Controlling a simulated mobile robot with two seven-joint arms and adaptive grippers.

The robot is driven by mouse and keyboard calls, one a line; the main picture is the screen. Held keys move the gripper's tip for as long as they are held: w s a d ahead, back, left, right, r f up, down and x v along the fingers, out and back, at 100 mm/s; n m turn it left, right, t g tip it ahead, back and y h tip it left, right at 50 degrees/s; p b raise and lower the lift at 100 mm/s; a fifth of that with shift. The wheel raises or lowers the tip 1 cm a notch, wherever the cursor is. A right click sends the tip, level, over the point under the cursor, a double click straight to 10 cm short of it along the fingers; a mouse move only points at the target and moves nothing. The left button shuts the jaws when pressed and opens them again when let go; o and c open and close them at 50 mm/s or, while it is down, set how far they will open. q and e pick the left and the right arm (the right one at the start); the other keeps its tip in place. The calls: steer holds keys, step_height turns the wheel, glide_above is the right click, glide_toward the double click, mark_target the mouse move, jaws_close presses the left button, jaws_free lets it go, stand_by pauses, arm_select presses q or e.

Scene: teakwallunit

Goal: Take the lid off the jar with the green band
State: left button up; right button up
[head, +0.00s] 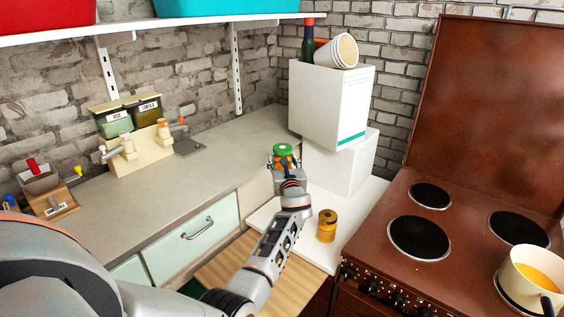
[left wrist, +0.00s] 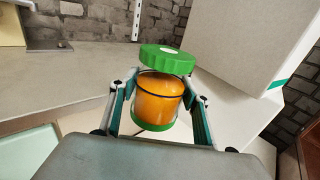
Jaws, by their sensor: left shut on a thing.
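The jar with the green band (left wrist: 160,98) has orange contents, and the band shows near its base. It stands between the fingers of my left gripper (left wrist: 157,112) in the left wrist view, and the gripper is shut on it. Its ridged green lid (left wrist: 167,58) is at the top of the jar; I cannot tell whether it is seated or slightly raised. In the head view the green lid (head: 284,149) shows above my left gripper (head: 285,170), which hides most of the jar. My right gripper is not in view.
Stacked white boxes (head: 331,103) rise close behind the held jar. A brown stove (head: 455,225) with a pot is at right. The grey counter (head: 215,185) has free room left of the gripper.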

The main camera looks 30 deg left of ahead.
arm_select(q)
steer(key=shift+r, duration=0.1)
steer(key=c, duration=0.7)
steer(key=shift+o, duration=0.2)
steer(key=shift+s+a, duration=0.1)
steer(key=shift+s, duration=0.25)
steer(key=s+d+m+t+h, duration=0.2)
steer(key=s+d+m+h, duration=0.2)
steer(key=s+d, duration=0.7)
steer(key=s+d+m+t+h, duration=0.2)
steer(key=s+d+m+h, duration=0.2)
steer(key=s+d+h, duration=0.3)
steer(key=s+d, duration=0.5)
steer(key=s, duration=0.8)
steer(key=shift+s+d+r+h, duration=0.15)
steer(key=shift+s+d+h, duration=0.05)
steer(key=shift+s+h, duration=0.2)
